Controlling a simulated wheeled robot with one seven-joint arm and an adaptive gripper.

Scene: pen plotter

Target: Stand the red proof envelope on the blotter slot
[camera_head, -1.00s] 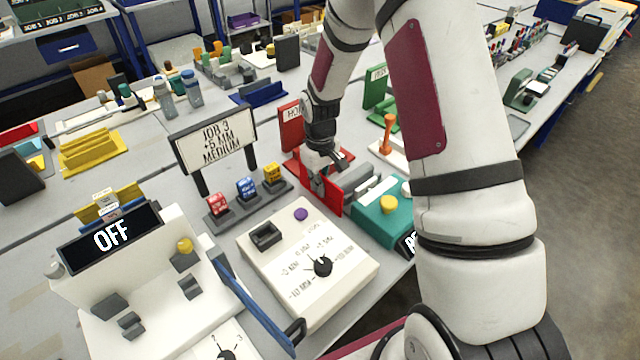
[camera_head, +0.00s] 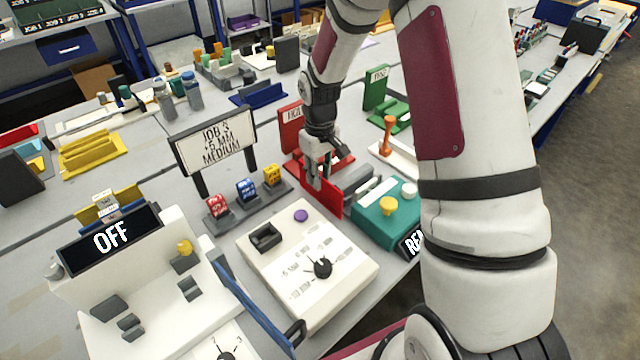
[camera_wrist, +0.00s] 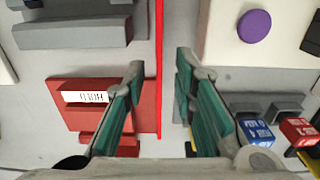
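The red proof envelope (camera_head: 330,200) stands upright as a thin red panel beside the red stand marked HOLD (camera_head: 291,127). In the wrist view the envelope (camera_wrist: 159,40) shows edge-on as a thin red line. My gripper (camera_head: 318,180) is over the envelope, pointing down. In the wrist view my gripper (camera_wrist: 161,68) is open, one finger on each side of the envelope, with gaps visible on both sides. A grey slotted block (camera_wrist: 75,32) lies left of the envelope in the wrist view; I cannot tell whether it is the blotter slot.
A white dial box (camera_head: 310,265) with a purple button is in front of the envelope. A teal box (camera_head: 385,222) is to its right. Red, blue and yellow blocks (camera_head: 246,190) stand left, below the JOB 3 sign (camera_head: 215,142). A green stand (camera_head: 376,88) is behind.

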